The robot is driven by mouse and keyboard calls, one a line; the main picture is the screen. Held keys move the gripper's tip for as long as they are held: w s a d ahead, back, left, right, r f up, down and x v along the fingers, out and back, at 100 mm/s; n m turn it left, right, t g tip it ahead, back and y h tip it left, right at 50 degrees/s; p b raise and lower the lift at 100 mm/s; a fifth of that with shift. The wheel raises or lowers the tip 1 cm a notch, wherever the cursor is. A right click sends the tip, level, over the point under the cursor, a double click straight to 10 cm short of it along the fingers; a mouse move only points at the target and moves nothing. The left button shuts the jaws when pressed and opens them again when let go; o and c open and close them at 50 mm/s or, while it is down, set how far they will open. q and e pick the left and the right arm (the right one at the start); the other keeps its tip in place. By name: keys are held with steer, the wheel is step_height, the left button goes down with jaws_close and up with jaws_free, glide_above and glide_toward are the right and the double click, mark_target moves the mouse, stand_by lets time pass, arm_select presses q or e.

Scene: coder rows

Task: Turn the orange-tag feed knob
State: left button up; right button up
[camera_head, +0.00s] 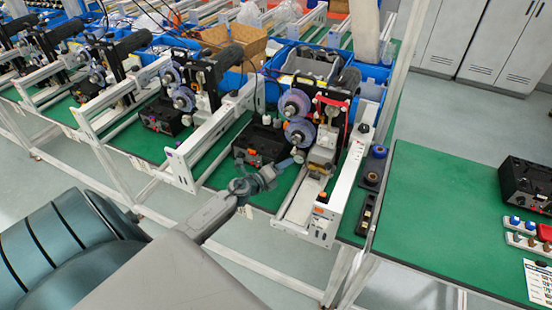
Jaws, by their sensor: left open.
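My left gripper (272,174) is open and empty, above the front part of the green bench between a black control box and a white machine rail. The black control box (260,138) stands just behind it. Another orange spot (322,197) shows on the front of the white machine rail (348,185), right of the gripper. No contact with a knob can be made out. My right gripper is not in view.
Purple reels (294,104) and a black machine stand behind the gripper. Similar machines line the bench to the left. At right, a green table (440,210) has a clear middle, with a black box (526,184) and coloured buttons (525,224) at its right side.

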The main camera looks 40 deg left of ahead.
arm_select(q)
steer(key=shift+s+a+r, duration=0.1)
steer(key=shift+s+r, duration=0.05)
steer(key=shift+s, duration=0.65)
steer(key=shift+s+a+r, duration=0.1)
steer(key=shift+s, duration=0.7)
steer(key=n+t+y+b, duration=0.2)
steer(key=n+y+b, duration=0.3)
steer(key=n+b, duration=0.85)
glide_toward(299, 160)
steer(key=s+n+p, duration=0.2)
steer(key=p, duration=0.1)
steer(key=shift+w+d+r+n+y+b, duration=0.1)
steer(key=shift+w+d+n+y+b, duration=0.2)
steer(key=shift+n, duration=0.35)
steer(key=shift+g, duration=0.3)
steer(key=p+x, duration=0.2)
steer(key=x, duration=0.8)
steer(key=shift+w+r, duration=0.15)
steer(key=shift+w, duration=0.05)
steer(key=c, duration=1)
